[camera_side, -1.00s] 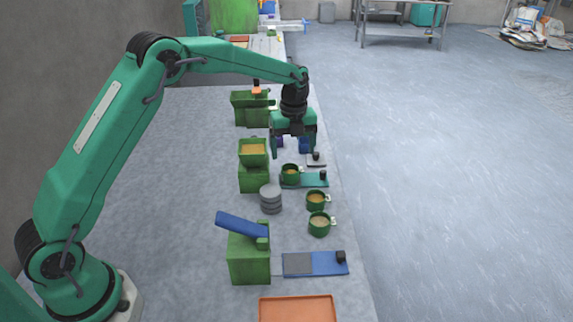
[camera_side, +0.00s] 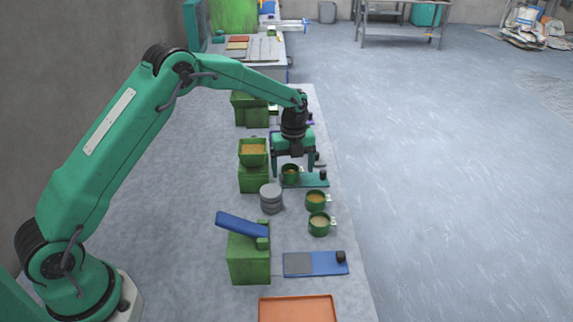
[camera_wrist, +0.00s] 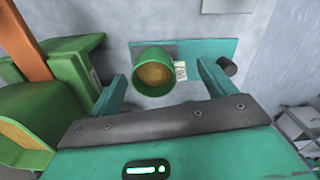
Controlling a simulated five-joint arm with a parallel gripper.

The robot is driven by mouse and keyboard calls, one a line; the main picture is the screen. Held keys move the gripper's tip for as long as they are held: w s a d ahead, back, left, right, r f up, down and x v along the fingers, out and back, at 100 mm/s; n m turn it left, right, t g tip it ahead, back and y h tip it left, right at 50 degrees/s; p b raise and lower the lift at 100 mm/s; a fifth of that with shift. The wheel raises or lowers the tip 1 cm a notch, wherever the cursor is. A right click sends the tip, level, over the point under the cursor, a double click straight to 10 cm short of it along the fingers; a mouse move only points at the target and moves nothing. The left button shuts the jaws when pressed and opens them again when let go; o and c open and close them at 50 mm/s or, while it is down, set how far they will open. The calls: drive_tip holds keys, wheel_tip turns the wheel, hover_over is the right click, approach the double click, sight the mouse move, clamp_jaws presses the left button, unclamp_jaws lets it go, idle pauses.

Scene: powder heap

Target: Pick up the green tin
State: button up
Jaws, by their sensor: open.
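A green tin (camera_side: 290,175) holding tan powder stands upright on the teal plate (camera_side: 316,180). In the wrist view the tin (camera_wrist: 152,88) has a small tag on its right side. My gripper (camera_side: 293,168) is open, with its fingers pointing down on the left and right of this tin. In the wrist view the tin lies between the fingers (camera_wrist: 163,76), nearer the left one, with a gap to the right one. I cannot tell how far the fingertips reach down its wall. Two more green tins (camera_side: 316,201) (camera_side: 319,224) with powder stand closer to the camera.
A green stand with a powder-filled hopper (camera_side: 253,178) is just left of the gripper. Stacked grey discs (camera_side: 271,198) stand in front of it. A green block with a tilted blue lid (camera_side: 249,260), a blue plate (camera_side: 315,263) and an orange tray (camera_side: 297,310) are nearer the camera.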

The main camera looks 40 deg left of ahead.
drive_tip(key=shift+f, duration=0.65)
drive_tip(key=c, duration=1.1)
drive_tip(key=shift+r, duration=0.1)
drive_tip(key=shift+c, duration=0.2)
drive_tip(key=shift+r, duration=0.4)
wheel_tip(320, 180, up, 3)
drive_tip(key=shift+r, duration=0.1)
drive_tip(key=s+d+r, duration=0.6)
drive_tip(key=d+r, duration=0.1)
drive_tip(key=d, duration=0.3)
drive_tip(key=shift+f, duration=0.1)
